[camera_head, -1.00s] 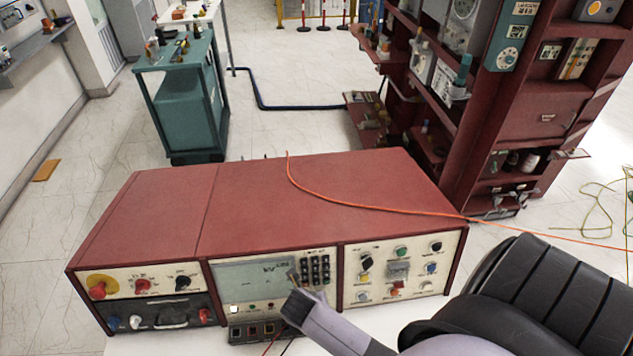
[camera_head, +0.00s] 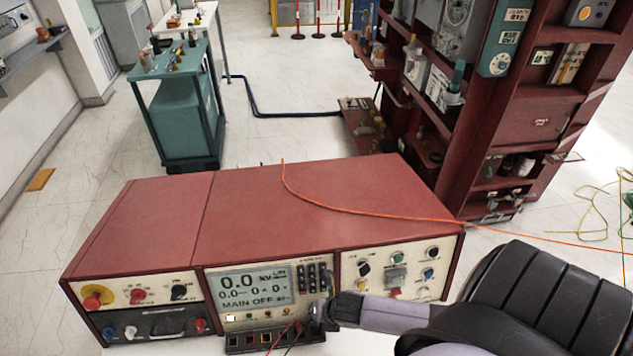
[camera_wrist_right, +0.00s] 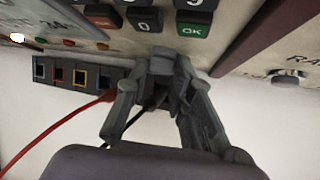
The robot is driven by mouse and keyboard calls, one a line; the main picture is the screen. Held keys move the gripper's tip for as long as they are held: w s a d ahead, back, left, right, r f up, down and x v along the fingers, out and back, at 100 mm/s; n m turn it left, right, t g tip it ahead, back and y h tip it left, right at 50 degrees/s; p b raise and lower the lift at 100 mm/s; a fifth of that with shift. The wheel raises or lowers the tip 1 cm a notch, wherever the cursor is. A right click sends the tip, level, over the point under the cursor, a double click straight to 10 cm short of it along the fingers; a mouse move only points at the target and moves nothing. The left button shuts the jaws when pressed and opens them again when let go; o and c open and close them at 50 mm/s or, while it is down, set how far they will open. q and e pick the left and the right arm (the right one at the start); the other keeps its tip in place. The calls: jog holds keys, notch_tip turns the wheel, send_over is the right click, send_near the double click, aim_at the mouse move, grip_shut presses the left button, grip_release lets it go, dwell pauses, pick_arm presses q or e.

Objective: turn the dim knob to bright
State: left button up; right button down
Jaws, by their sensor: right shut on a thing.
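The dim knob is hidden by my right gripper (camera_head: 319,309), at the lower right of the middle panel just below the keypad (camera_head: 313,276). The gripper is shut there on the knob. The display (camera_head: 252,288) left of the keypad is lit, with dark, clear text reading 0.0 kV and MAIN OFF. My left gripper is out of view.
The red console (camera_head: 265,205) also has a left panel with knobs and a right panel (camera_head: 400,270) with several buttons. A socket block (camera_wrist_right: 75,76) with a red cable (camera_wrist_right: 60,128) sits beside my fingers. An orange cable (camera_head: 350,211) crosses the console top.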

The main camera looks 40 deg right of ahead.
jog(key=shift+d, duration=0.1)
dwell(0.3)
jog(key=c, duration=1.4)
grip_release()
jog(key=v, duration=1.2)
jog(key=shift+d, duration=0.15)
jog(key=shift+s, duration=0.15)
